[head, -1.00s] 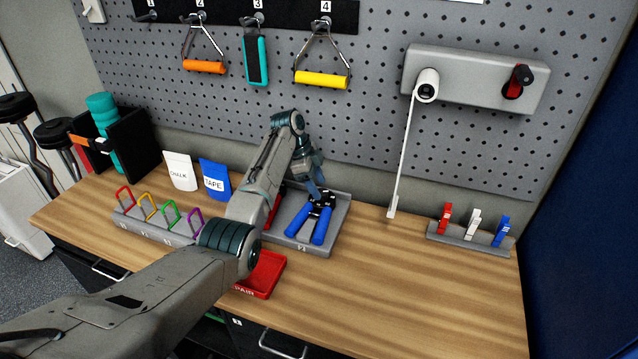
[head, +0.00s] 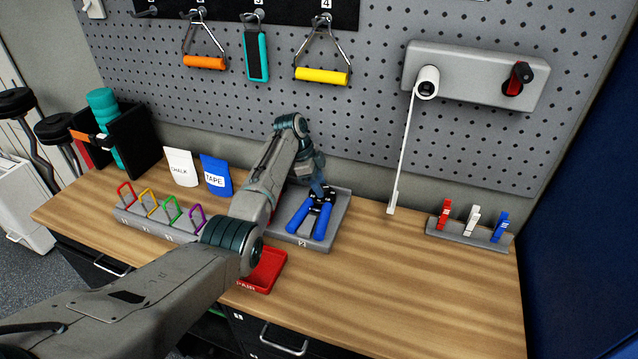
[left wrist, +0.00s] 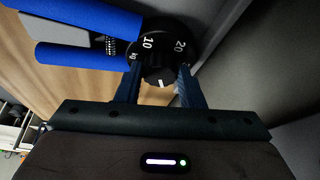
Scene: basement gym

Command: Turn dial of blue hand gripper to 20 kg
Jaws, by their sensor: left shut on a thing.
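The blue hand gripper (head: 318,218) lies in the grey tray marked 2, its two blue handles toward the front. My left gripper (head: 322,190) comes down over its black dial end from behind. In the left wrist view the black dial (left wrist: 160,62) shows a white 10, a 20 and part of "kg". My left gripper (left wrist: 158,88) is shut on the dial's knob, one finger on each side. A short white mark shows on the knob between the fingers; which number it lines up with is unclear. My right gripper is not in view.
The grey tray (head: 340,207) is partly behind my left arm. A red tray (head: 268,270) sits in front. A rack with coloured clips (head: 160,222) stands left, and a clip stand (head: 470,238) right. A white strap (head: 401,150) hangs from the pegboard. The front right tabletop is clear.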

